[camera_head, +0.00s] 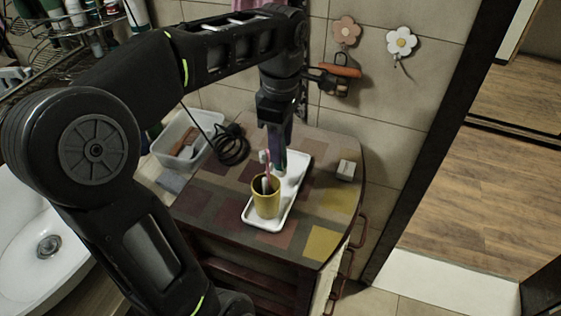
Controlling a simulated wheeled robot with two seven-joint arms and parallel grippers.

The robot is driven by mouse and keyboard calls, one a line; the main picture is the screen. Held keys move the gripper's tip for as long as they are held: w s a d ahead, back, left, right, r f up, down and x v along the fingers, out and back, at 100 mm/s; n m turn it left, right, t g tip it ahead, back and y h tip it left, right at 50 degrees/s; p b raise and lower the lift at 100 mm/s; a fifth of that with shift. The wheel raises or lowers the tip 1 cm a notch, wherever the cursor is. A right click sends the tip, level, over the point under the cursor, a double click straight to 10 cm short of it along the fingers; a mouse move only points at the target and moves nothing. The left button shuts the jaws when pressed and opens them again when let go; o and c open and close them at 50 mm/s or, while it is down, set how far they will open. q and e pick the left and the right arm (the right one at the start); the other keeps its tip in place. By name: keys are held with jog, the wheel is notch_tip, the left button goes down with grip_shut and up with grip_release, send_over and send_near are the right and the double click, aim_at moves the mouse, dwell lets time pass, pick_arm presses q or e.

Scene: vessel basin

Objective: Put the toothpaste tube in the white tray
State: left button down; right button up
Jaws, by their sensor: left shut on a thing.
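The white tray (284,213) is a long, shallow tray on the patterned cabinet top. My left arm reaches over from the left, and my left gripper (279,148) points down over the tray's far half. It is shut on the toothpaste tube (281,162), a small dark and greenish piece of which shows below the fingers. The rest of the tube is hidden by the gripper. I cannot tell whether the tube touches the tray. A yellow cup (265,203) with a toothbrush (267,178) stands in the tray's near half. My right gripper is not in view.
A white bin (179,155) with items and a coiled black cable (232,146) lie left of the tray. A small white box (346,170) sits to the right. A sink (30,250) is at the left, and a tiled wall stands behind.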

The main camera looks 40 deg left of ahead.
pick_arm(q)
notch_tip(320, 180, down, 4)
jog(key=shift+r, duration=0.15)
dwell(0.4)
jog(key=c, duration=0.9)
grip_release()
jog(key=shift+o, duration=0.2)
